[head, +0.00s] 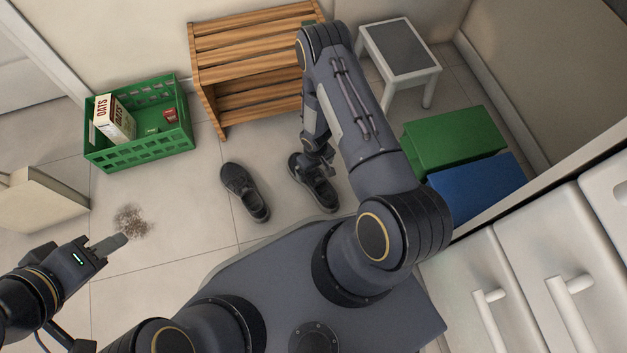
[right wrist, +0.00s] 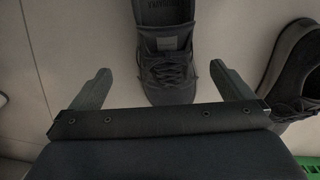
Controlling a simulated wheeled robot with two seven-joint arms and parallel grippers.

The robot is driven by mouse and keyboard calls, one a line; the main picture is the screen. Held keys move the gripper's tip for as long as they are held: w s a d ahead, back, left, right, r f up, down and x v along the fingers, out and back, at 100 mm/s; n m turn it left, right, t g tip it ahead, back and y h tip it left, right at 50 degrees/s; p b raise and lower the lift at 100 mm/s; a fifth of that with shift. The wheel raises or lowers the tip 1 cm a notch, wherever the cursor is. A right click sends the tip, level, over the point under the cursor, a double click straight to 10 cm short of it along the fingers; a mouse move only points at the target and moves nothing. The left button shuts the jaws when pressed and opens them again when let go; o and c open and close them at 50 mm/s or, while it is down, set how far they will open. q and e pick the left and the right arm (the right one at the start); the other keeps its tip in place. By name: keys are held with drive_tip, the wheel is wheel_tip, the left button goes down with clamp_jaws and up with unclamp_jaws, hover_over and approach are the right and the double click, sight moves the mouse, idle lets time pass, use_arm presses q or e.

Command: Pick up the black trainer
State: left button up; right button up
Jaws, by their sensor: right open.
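Two dark trainers lie on the tiled floor in the head view. One black trainer (head: 245,191) lies at the left, apart from both grippers. The other black trainer (head: 322,193) is to its right, partly hidden by my right gripper (head: 319,161). In the right wrist view this trainer (right wrist: 167,45) reaches down between the spread fingers of my right gripper (right wrist: 164,84), its laces towards me. I see no clear finger contact. The left trainer shows at the right edge there (right wrist: 295,65). My left gripper (head: 115,243) is over the floor at far left; its finger gap is not visible.
A green crate (head: 140,152) with an oats box (head: 114,118) stands at left. A slatted wooden rack (head: 240,45) and a grey-topped stool (head: 400,48) stand at the back. Green (head: 455,140) and blue (head: 478,187) boxes are at right. A brown smudge (head: 131,221) marks the floor.

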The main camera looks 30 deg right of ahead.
sight(314, 178)
drive_tip(key=f+b, duration=0.1)
drive_tip(key=f, duration=0.1)
drive_tip(key=f+b, duration=0.1)
drive_tip(key=f, duration=0.1)
drive_tip(key=f+b, duration=0.2)
drive_tip(key=f, duration=0.1)
drive_tip(key=shift+s+a, duration=0.15)
drive_tip(key=shift+a, duration=0.2)
drive_tip(key=shift+c, duration=0.4)
drive_tip(key=c, duration=1.1)
drive_tip(key=shift+r, duration=0.15)
